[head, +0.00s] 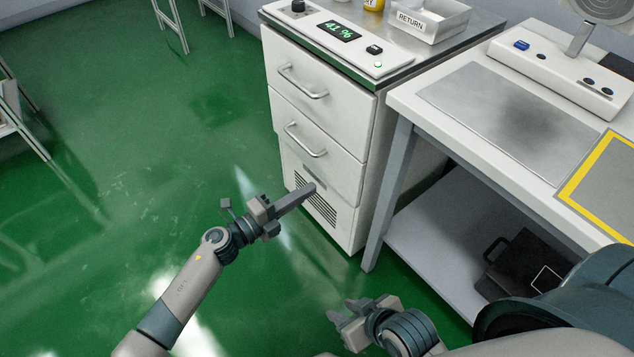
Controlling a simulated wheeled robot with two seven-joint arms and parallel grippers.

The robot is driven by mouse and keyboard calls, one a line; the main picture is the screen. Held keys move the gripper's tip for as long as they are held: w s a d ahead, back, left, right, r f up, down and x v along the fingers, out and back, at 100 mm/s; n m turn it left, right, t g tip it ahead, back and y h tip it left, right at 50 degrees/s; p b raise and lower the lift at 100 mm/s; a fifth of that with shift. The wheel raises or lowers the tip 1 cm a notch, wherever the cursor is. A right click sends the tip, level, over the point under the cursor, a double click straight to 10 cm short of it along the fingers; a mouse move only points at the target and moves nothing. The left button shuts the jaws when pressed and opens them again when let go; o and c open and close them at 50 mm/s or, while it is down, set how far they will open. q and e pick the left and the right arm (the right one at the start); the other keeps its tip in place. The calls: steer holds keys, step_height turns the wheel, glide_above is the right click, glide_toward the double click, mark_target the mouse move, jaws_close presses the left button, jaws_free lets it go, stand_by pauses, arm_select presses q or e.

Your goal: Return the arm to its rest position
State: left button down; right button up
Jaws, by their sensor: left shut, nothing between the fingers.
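My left gripper (309,188) is shut and empty. It is over the green floor, and its fingers point up and to the right, overlapping the lower front of the white drawer cabinet (318,125) in the picture. Whether it touches the cabinet I cannot tell. My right gripper (342,312) is lower in the picture, near the bottom middle, in front of the table's leg. Its fingers look spread apart with nothing seen between them.
A white worktable (420,105) stands at the right, with a dark case (515,262) on its lower shelf. A control panel (335,38) and a white RETURN tray (430,22) sit on the cabinet. The green floor (120,180) at the left is mostly clear.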

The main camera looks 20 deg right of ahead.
arm_select(q)
steer(key=shift+s+a, duration=0.1)
steer(key=shift+a, duration=0.25)
arm_select(e)
steer(key=shift+s, duration=0.15)
steer(key=shift+s, duration=0.15)
